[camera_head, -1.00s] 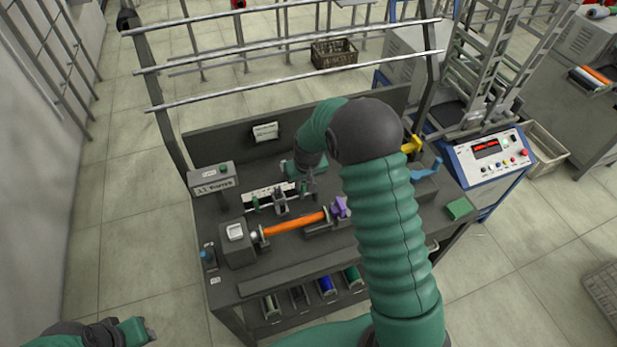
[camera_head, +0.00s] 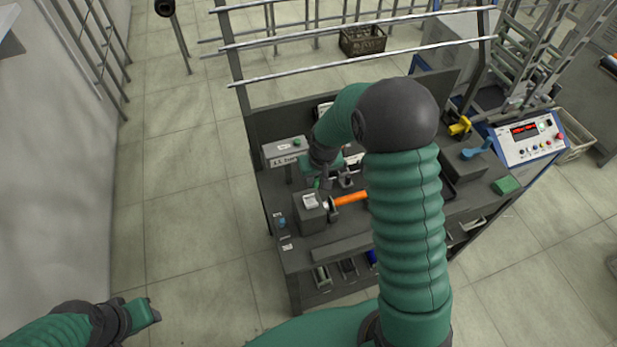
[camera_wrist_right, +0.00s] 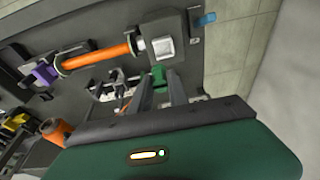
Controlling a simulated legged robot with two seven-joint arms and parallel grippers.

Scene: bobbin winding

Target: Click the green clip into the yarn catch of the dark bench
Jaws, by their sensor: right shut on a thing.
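My right gripper (camera_head: 319,181) is over the left part of the dark bench (camera_head: 312,258), just behind the grey box with a white switch. It is shut on the small green clip (camera_wrist_right: 158,73), which shows between the fingertips (camera_wrist_right: 160,88) in the right wrist view. In the head view the clip (camera_head: 316,184) is tiny and partly hidden. I cannot make out the yarn catch for certain. My left gripper (camera_head: 146,313) is low at the left, away from the bench; its jaws are too unclear to read.
The grey switch box (camera_head: 310,216) stands beside an orange bobbin (camera_head: 350,198), also in the wrist view (camera_wrist_right: 100,57). A small blue part (camera_head: 281,222) is at the bench's left edge. A labelled winder box (camera_head: 285,152) stands behind. My right arm hides the bench's middle.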

